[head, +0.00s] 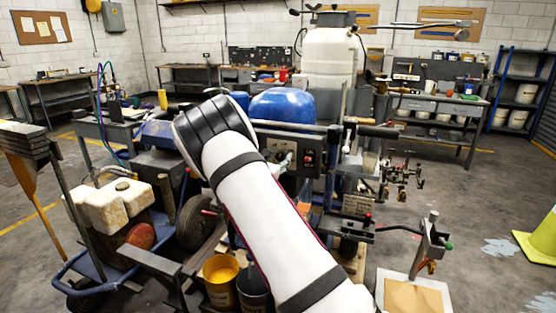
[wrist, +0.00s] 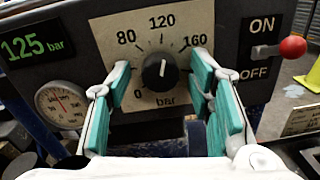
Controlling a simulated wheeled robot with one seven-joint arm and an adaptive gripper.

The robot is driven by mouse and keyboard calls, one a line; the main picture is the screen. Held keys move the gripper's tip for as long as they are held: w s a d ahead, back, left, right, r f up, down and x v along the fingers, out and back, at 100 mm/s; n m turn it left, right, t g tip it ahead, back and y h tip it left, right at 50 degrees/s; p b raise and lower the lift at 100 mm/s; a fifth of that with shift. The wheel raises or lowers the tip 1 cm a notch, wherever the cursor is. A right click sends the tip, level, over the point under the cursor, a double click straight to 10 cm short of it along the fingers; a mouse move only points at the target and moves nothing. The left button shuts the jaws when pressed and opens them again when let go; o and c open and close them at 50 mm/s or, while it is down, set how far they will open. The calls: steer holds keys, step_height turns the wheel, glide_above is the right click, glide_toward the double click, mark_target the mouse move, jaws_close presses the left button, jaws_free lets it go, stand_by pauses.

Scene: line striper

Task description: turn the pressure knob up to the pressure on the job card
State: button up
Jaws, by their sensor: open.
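The black round pressure knob (wrist: 160,71) sits on a pale dial plate (wrist: 122,31) marked 0, 80, 120, 160 and bar. Its white pointer line points nearly straight up, near 120. A green display (wrist: 37,44) left of the dial reads 125 bar. My gripper (wrist: 161,78) is open, its teal-padded fingers on either side of the knob, with visible gaps.
A round needle gauge (wrist: 62,104) is below the display. A red-ball lever (wrist: 291,47) sits beside ON and OFF labels, right of the dial. The machine carries a blue cover (head: 283,105) and white tank (head: 328,58). A yellow-green cone (head: 541,238) stands on the floor at right.

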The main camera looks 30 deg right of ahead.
jaws_close()
steer(key=shift+m, duration=0.6)
jaws_free()
